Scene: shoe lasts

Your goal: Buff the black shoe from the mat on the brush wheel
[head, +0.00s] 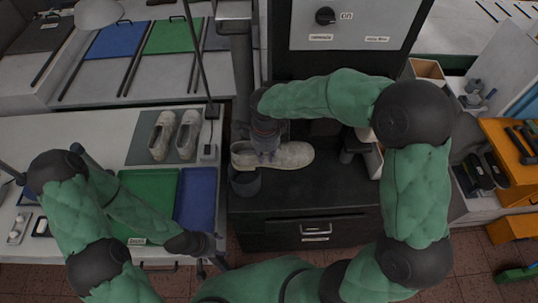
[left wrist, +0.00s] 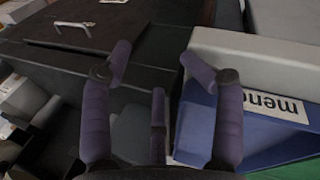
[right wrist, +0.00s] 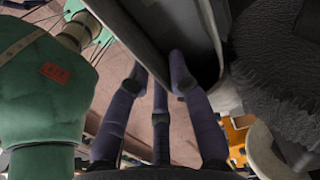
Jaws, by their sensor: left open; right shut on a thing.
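A pale beige-grey shoe (head: 292,155) is over the black bench top in the head view, toe to the right. My right gripper (head: 267,155) is shut on it at the opening near the heel. In the right wrist view its fingers (right wrist: 157,78) lie against a grey wall, probably the shoe's. A dark bristly round surface, apparently the brush wheel (right wrist: 275,75), is close beside it there; I cannot tell whether they touch. A grey mat (head: 187,125) holds two pale shoes (head: 161,135). I see no black shoe on it. My left gripper (head: 216,262) is open and empty; its fingers (left wrist: 158,72) are apart in the left wrist view.
A green tray (head: 150,190) and a blue tray (head: 195,200) lie on the white table. A label reading "mend" (left wrist: 275,105) shows in the left wrist view. Two dark shoe-like things (head: 480,172) are at the right. A metal post (head: 241,75) and control panel (head: 350,25) stand behind the shoe.

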